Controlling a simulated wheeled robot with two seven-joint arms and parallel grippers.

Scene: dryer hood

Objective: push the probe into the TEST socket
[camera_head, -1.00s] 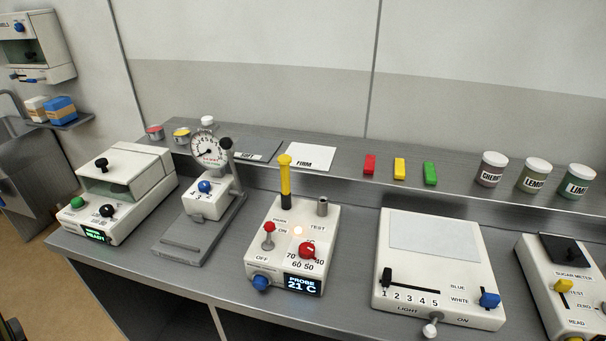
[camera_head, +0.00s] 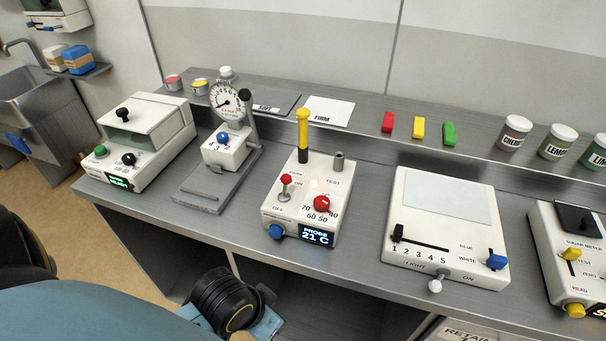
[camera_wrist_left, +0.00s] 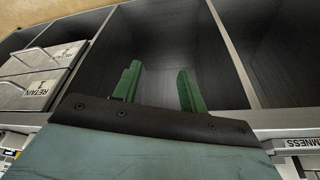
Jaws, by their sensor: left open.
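The probe (camera_head: 302,134) has a yellow handle and a black lower part. It stands upright at the back left of the white probe box (camera_head: 284,205), over the PARK label. The TEST socket (camera_head: 338,161) is a short grey tube at the back right of that box, and nothing stands in it. The box display reads PROBE 21 C. My left arm comes in at the lower left of the head view, below the counter edge; its fingers are not visible there. In the left wrist view my left gripper (camera_wrist_left: 158,86) is open and empty, facing the open shelves under the counter. My right gripper is not in view.
A dial gauge stand (camera_head: 222,150) stands left of the probe box and a light box (camera_head: 447,225) stands right of it. On the box top are a red-tipped lever (camera_head: 286,182) and a red knob (camera_head: 321,203). Jars and coloured blocks stand on the rear ledge.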

